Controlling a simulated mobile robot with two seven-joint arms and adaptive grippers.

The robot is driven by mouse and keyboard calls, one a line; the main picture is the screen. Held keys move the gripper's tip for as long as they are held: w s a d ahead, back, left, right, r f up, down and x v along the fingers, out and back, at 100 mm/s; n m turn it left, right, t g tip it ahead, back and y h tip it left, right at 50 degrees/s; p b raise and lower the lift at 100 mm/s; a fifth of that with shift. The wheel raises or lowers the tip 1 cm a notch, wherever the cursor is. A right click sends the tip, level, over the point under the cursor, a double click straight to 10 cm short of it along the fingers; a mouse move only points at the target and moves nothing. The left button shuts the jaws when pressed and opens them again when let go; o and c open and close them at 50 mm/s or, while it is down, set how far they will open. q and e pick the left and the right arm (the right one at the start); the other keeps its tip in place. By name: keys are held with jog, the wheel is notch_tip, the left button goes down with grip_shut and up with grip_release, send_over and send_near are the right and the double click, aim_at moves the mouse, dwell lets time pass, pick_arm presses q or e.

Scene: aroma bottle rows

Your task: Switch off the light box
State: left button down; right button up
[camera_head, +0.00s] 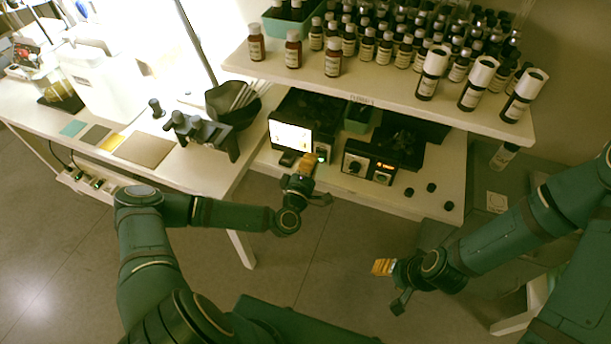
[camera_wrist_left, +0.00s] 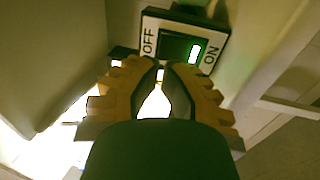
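The light box (camera_head: 291,137) stands on the lower shelf with its panel glowing white. In the left wrist view a dark green rocker switch (camera_wrist_left: 182,47) sits in a white plate marked OFF on the left and ON on the right. A white mark is lit at its ON end. My right gripper (camera_head: 380,267) hangs away from the shelf.
Black devices with knobs (camera_head: 368,168) stand right of the light box. The upper shelf (camera_head: 400,98) carries many brown bottles. A black holder (camera_head: 205,135) and a dark bowl (camera_head: 232,101) stand on the left table. Open floor lies below.

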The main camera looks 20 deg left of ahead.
aim_at(317, 146)
pick_arm(q)
jog(key=shift+w+r, duration=0.15)
jog(key=shift+w, duration=0.7)
pick_arm(e)
jog(key=shift+f, duration=0.15)
pick_arm(q)
jog(key=w+r+g+p, duration=0.1)
jog(key=g+p, duration=0.1)
jog(key=p, duration=0.2)
jog(key=shift+r, duration=0.1)
jog(key=shift+f, duration=0.25)
pick_arm(e)
jog(key=r, duration=0.2)
jog(key=s+r, duration=0.1)
jog(key=r, duration=0.1)
jog(key=shift+a, duration=0.1)
jog(key=shift+s, duration=0.1)
